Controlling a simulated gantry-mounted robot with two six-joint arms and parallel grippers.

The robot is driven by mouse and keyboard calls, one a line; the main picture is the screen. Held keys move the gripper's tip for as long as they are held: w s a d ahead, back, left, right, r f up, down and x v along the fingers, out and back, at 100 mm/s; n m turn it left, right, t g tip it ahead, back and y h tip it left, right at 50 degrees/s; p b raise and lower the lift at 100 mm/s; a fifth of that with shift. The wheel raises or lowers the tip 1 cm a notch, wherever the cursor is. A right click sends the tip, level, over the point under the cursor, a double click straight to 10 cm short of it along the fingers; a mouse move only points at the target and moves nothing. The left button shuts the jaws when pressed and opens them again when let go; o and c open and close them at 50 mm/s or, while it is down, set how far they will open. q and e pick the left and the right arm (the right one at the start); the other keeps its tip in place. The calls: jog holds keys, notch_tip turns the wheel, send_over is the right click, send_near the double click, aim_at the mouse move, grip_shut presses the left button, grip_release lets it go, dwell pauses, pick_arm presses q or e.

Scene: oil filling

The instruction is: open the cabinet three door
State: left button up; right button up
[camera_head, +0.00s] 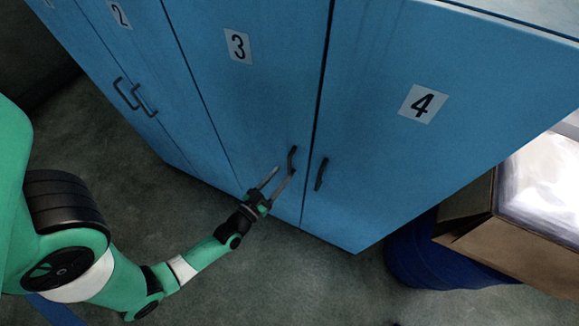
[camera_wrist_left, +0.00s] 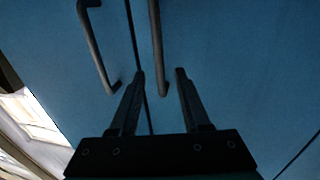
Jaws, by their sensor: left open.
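The blue cabinet door three (camera_head: 246,95) carries a white label with a 3 and looks shut. Its dark bar handle (camera_head: 292,160) is near the door's right edge. My left gripper (camera_head: 281,174) is open, with its fingertips close to the lower end of that handle. In the left wrist view the two fingers (camera_wrist_left: 160,75) stand apart, and the lower end of a handle (camera_wrist_left: 157,50) lies between their tips. I cannot tell whether a finger touches it. My right gripper is not in view.
Door four (camera_head: 390,150) with its own handle (camera_head: 321,174) is just to the right. Doors with paired handles (camera_head: 135,97) are to the left. A blue barrel (camera_head: 425,255) and a cardboard box (camera_head: 490,235) stand at right. Grey floor (camera_head: 290,285) is clear in front.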

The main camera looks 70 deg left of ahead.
aim_at(289, 166)
pick_arm(q)
jog(key=x, duration=0.5)
jog(key=shift+w+a+b, duration=0.15)
jog(key=shift+w+b, duration=0.1)
jog(key=shift+b, duration=0.05)
grip_shut()
dwell(1.0)
